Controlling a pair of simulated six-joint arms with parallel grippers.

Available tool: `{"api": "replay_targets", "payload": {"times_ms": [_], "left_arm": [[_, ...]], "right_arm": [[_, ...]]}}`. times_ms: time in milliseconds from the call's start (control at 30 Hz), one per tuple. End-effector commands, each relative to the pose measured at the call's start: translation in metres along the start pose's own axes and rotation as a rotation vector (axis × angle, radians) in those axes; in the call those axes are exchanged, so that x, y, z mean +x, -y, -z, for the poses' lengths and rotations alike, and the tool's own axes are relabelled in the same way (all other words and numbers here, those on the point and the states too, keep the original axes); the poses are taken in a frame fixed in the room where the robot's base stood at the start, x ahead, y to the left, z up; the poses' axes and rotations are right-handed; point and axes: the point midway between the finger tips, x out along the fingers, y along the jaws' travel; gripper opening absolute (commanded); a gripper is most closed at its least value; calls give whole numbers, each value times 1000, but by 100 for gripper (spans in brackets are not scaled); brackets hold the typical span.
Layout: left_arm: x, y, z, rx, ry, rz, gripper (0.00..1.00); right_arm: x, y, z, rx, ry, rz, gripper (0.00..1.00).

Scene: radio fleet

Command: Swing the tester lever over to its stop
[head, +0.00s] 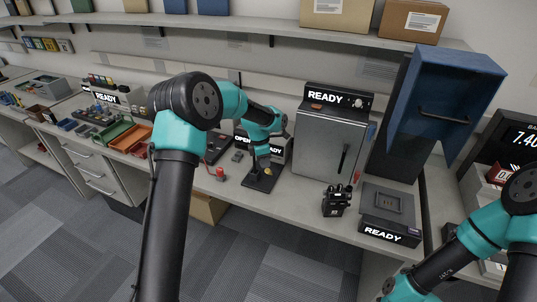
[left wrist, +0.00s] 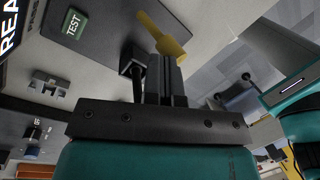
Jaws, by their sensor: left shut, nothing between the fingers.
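The tester (head: 262,180) is a dark flat plate on the bench, below the middle of the head view. A yellow lever piece (left wrist: 162,36) shows at the top middle of the left wrist view, and a small yellow spot of it shows in the head view (head: 267,170). My left gripper (head: 262,163) is shut and empty, low over the plate. In the left wrist view its fingers (left wrist: 166,62) reach up to the yellow piece, overlapping it; I cannot tell whether they touch. A green TEST button (left wrist: 75,23) is at the upper left. My right gripper is out of view.
A grey cabinet marked READY (head: 330,140) stands right of the tester. Black radios (head: 336,200) and a scale-like box (head: 388,210) stand further right. A red-topped item (head: 220,173) is left of the tester. The bench's front edge is close to the plate.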

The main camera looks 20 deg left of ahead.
Motion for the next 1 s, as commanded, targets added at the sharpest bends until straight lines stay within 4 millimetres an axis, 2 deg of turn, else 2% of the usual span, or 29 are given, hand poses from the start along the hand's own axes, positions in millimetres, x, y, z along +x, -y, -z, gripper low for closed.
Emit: {"api": "replay_targets", "payload": {"times_ms": [667, 1000], "left_arm": [[2, 3, 2, -1, 0, 0, 0], [5, -7, -3, -1, 0, 0, 0]], "right_arm": [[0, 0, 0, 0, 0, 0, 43], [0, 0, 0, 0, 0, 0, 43]]}}
